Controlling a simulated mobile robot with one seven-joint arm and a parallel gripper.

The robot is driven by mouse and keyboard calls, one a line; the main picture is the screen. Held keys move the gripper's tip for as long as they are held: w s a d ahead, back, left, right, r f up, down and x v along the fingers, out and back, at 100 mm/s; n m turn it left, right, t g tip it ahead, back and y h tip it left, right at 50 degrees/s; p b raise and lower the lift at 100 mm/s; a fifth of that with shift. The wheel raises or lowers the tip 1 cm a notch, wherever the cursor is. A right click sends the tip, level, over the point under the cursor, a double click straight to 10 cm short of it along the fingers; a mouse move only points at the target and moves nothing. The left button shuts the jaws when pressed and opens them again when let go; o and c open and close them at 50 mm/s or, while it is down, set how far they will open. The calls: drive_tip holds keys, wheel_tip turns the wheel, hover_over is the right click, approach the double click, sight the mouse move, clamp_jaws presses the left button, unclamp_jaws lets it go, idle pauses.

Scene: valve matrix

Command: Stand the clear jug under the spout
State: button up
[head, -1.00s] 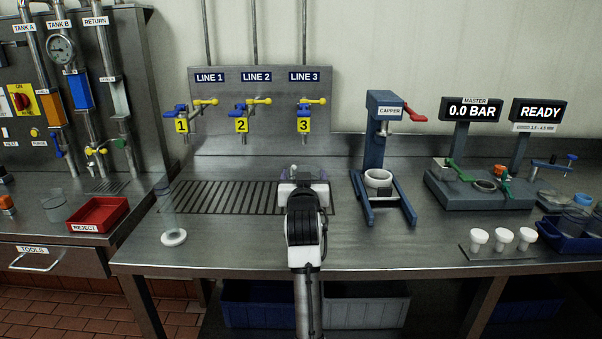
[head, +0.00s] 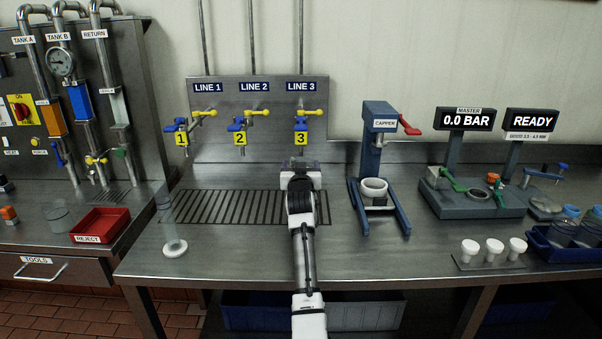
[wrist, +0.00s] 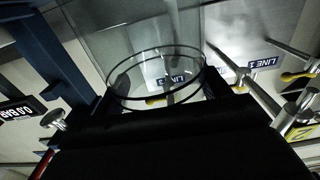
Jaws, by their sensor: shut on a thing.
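My gripper (head: 300,166) is over the right end of the drain grating, just below and in front of the LINE 3 spout (head: 299,152). In the wrist view a clear round vessel, which looks like the clear jug (wrist: 158,78), is between the fingers with its rim towards the camera. My gripper is shut on it. In the head view my gripper and arm hide the jug, so I cannot tell whether it touches the grating. LINE 1 and LINE 2 have spouts (head: 184,151) (head: 241,149) to the left.
The blue capper (head: 374,145) stands to the right, close to my arm. A red reject tray (head: 99,224) and a clear container (head: 59,218) are at far left.

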drive_tip(key=shift+f+p, duration=0.3)
drive_tip(key=shift+f, duration=1.2)
drive_tip(key=o, duration=1.4)
drive_tip(key=shift+r, duration=0.3)
drive_tip(key=shift+s+f, duration=0.2)
drive_tip(key=shift+s, duration=0.1)
drive_tip(key=s+b, duration=0.2)
drive_tip(key=s, duration=0.9)
drive_tip(key=shift+s+b, duration=0.25)
drive_tip(key=shift+b, duration=0.15)
drive_tip(key=shift+r, duration=0.1)
